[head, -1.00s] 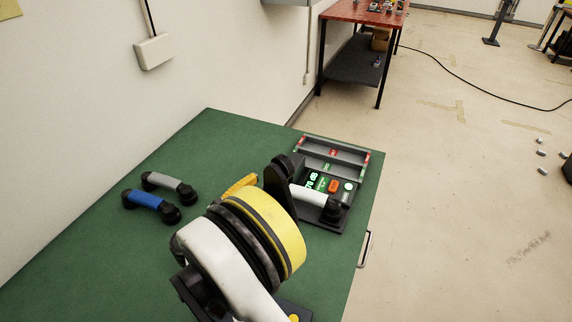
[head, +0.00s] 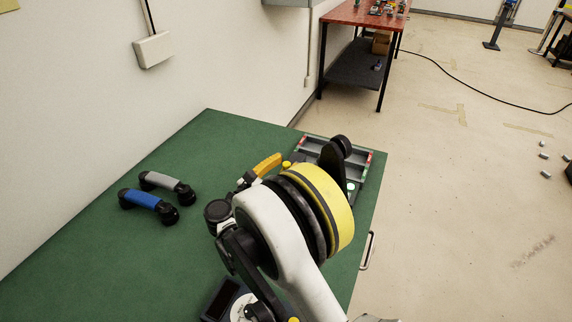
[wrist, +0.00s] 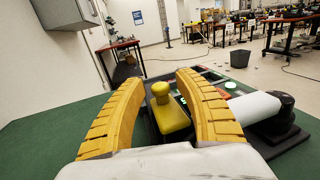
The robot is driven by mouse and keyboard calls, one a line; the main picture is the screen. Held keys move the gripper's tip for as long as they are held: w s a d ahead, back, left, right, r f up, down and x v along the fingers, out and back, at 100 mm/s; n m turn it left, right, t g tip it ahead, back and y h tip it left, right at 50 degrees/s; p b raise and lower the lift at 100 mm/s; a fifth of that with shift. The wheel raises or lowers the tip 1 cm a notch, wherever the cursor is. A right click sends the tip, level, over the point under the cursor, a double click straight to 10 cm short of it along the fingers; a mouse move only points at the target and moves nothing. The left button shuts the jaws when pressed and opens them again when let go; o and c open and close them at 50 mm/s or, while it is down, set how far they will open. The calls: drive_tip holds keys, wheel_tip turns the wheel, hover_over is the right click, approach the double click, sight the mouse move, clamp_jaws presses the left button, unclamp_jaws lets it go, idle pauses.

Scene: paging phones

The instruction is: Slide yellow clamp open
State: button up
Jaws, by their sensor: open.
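The yellow clamp (wrist: 172,118), with a rounded knob on top, stands between the two ribbed yellow fingers of my gripper (wrist: 158,80) in the wrist view. My gripper is open, with a gap visible on both sides of the clamp's knob. I cannot tell whether a finger touches the clamp lower down. In the head view one yellow finger (head: 267,163) shows left of the phone base, and a small yellow piece beside it looks like the clamp.
A white handset (wrist: 252,106) with black ends lies just right of the right finger. The grey-framed phone base (head: 364,162) stands at the green table's far right corner. Blue (head: 145,200) and grey (head: 167,182) handsets lie at the left. The green tabletop (head: 90,250) is clear at front left.

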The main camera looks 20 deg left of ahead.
sight(293, 162)
clamp_jaws()
drive_tip(key=shift+w+a+b+x, duration=0.1)
drive_tip(key=shift+a+b+x, duration=0.15)
drive_tip(key=shift+x, duration=1.1)
drive_tip(key=shift+w+a+b+x, duration=0.15)
drive_tip(key=shift+a+x, duration=0.2)
drive_tip(key=shift+x, duration=1)
drive_tip(key=shift+o, duration=1.5)
unclamp_jaws()
drive_tip(key=v, duration=1.2)
